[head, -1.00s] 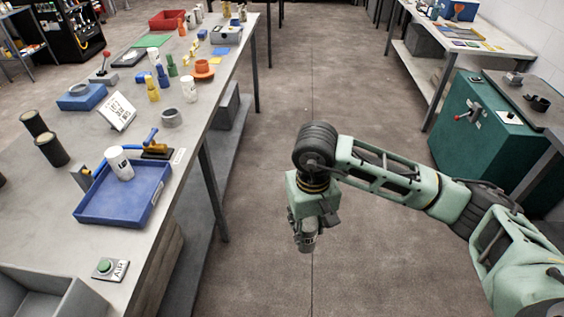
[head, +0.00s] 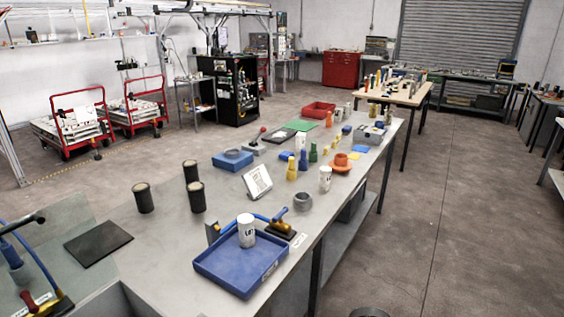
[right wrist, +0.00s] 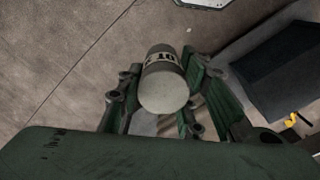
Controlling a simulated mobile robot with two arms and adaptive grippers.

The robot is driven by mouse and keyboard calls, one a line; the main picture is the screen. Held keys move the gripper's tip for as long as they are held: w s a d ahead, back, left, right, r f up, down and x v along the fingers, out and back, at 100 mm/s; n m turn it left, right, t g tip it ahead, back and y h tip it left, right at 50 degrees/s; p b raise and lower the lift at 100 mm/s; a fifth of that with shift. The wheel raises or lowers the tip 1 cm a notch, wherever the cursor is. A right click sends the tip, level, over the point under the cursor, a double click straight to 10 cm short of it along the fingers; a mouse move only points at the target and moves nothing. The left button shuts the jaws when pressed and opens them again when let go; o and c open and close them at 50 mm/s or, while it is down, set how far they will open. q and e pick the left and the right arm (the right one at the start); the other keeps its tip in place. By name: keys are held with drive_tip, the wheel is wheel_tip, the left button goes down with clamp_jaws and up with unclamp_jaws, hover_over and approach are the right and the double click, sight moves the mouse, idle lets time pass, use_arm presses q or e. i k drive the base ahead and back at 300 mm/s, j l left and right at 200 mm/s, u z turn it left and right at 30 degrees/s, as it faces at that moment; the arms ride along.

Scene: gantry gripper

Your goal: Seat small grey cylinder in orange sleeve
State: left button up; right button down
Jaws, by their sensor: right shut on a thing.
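My right gripper (right wrist: 160,88) shows in the right wrist view, its two green fingers shut around a small grey cylinder (right wrist: 165,78). The cylinder has a pale round end facing the camera and a band of black lettering. Concrete floor lies behind it. In the head view an orange sleeve (head: 340,160), round and upright on a wider orange base, stands on the bench's far right part. The held cylinder and right gripper are outside the head view, so their distance from the sleeve cannot be told. My left gripper is in neither current view.
The grey bench (head: 160,245) carries a blue tray (head: 215,277) with a white lettered cylinder (head: 246,230). A grey ring (head: 303,201), another white cylinder (head: 325,178) and yellow and green pegs stand near the sleeve.

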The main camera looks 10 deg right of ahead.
sight(341, 164)
drive_tip(key=i+l+u, duration=0.2)
drive_tip(key=l+u, duration=0.2)
drive_tip(key=l, duration=0.2)
drive_tip(key=i+l+u, duration=0.15)
drive_tip(key=l+u, duration=0.3)
drive_tip(key=l, duration=0.2)
drive_tip(key=l+u, duration=0.4)
drive_tip(key=l, duration=0.3)
